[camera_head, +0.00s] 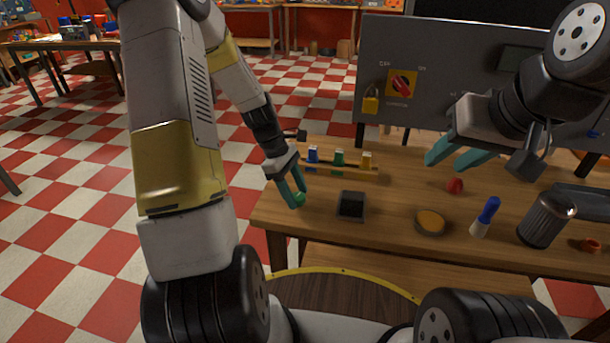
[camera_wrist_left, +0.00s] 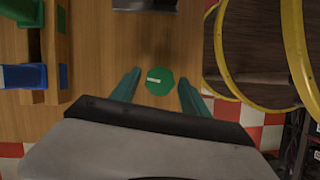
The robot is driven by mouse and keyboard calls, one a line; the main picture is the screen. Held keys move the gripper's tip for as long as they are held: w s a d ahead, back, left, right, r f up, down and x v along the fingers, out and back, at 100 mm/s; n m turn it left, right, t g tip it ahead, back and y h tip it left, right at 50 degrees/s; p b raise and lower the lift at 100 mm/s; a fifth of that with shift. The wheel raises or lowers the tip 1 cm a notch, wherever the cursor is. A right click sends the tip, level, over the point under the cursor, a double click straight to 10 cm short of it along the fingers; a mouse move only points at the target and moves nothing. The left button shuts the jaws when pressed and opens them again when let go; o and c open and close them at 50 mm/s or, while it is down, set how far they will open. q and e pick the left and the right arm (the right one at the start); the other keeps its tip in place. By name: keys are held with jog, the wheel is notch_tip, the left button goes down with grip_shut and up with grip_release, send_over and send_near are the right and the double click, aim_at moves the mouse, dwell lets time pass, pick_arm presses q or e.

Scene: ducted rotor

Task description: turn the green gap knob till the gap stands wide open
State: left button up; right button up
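The green gap knob (camera_wrist_left: 159,82) is a small green disc with flat sides and a short white mark pointing left in the left wrist view. In the head view the green knob (camera_head: 300,198) is at the table's front left corner, partly hidden by my fingers. My left gripper (camera_head: 296,194) is open, with its teal fingers on either side of the knob. In the left wrist view a gap shows between each finger and the knob. My right gripper (camera_head: 455,154) is open and empty above the table. I cannot make out the gap itself.
A rack with blue (camera_head: 313,155), green (camera_head: 338,158) and yellow (camera_head: 366,160) blocks stands behind the knob. A dark tray (camera_head: 351,205), a round orange-topped dish (camera_head: 430,222) and a blue-handled brush (camera_head: 486,215) lie to the right. A grey panel (camera_head: 450,70) stands behind.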

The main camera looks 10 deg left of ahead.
pick_arm(q)
grip_shut()
